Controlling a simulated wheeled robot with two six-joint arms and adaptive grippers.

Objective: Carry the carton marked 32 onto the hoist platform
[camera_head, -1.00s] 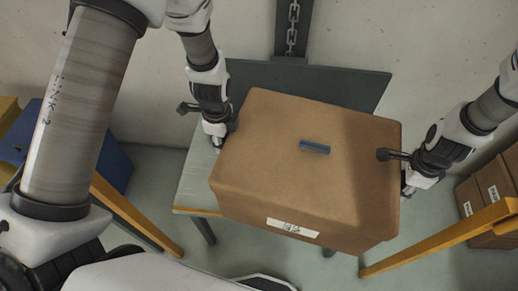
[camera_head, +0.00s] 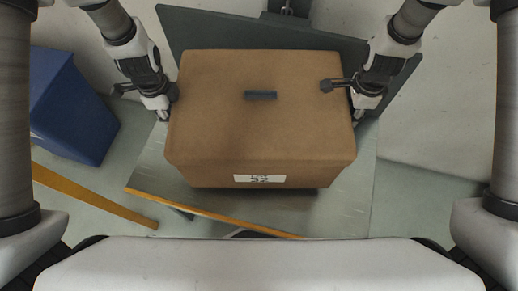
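The brown carton (camera_head: 262,120) is in the middle of the head view, with a white label (camera_head: 259,179) reading 32 on its near side and a dark slot in its top. It is over the grey metal hoist platform (camera_head: 345,212), which has a yellow front edge. I cannot tell whether it rests on the platform or hangs just above it. My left gripper (camera_head: 166,106) is at the carton's left side and my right gripper (camera_head: 359,108) at its right side. Both appear to touch it. Their fingers are too small and partly hidden to read.
A dark green panel (camera_head: 285,32) stands behind the platform, with the hoist mast at its top. A blue bin (camera_head: 68,105) stands on the floor at the left. A yellow bar (camera_head: 95,200) crosses the lower left. Floor at the right is clear.

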